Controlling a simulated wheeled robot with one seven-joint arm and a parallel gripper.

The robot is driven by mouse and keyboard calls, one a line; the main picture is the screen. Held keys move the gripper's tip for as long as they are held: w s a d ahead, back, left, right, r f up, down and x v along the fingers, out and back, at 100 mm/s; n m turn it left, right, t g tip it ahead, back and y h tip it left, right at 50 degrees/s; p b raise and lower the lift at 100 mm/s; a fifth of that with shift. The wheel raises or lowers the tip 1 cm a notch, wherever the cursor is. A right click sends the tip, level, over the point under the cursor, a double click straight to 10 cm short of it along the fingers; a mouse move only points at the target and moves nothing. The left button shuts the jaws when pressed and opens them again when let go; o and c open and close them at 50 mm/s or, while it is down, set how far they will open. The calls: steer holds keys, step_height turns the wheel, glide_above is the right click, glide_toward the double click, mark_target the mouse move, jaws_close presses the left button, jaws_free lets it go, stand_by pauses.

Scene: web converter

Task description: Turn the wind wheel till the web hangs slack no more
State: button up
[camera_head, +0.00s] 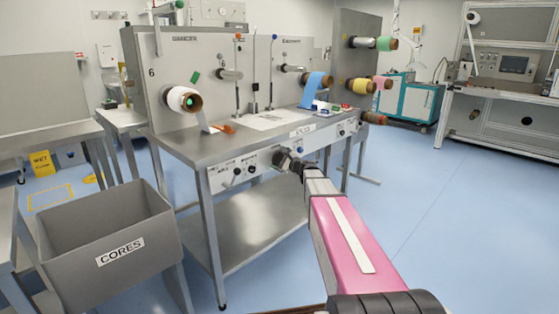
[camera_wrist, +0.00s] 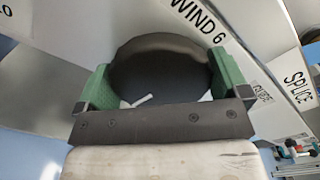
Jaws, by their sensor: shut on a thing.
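The wind wheel is a round black knob (camera_wrist: 160,68) on the grey front panel, beside a label reading WIND 6 in the wrist view. My gripper (camera_wrist: 163,82) has its two green fingers on either side of the knob and is shut on it. In the head view my gripper (camera_head: 284,160) reaches the bench's front panel and hides the knob. A blue web (camera_head: 311,88) hangs from a roll at the right. I cannot tell how slack either is.
A grey bin marked CORES (camera_head: 121,249) stands at the front left. Other knobs (camera_head: 237,172) sit on the panel left of my gripper. Yellow, pink and green rolls (camera_head: 357,86) stick out at the bench's right end. Blue floor at the right is clear.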

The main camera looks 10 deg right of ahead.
steer(key=shift+m, duration=1)
steer(key=o, duration=0.6)
steer(key=shift+c, duration=0.2)
steer(key=v, duration=1.1)
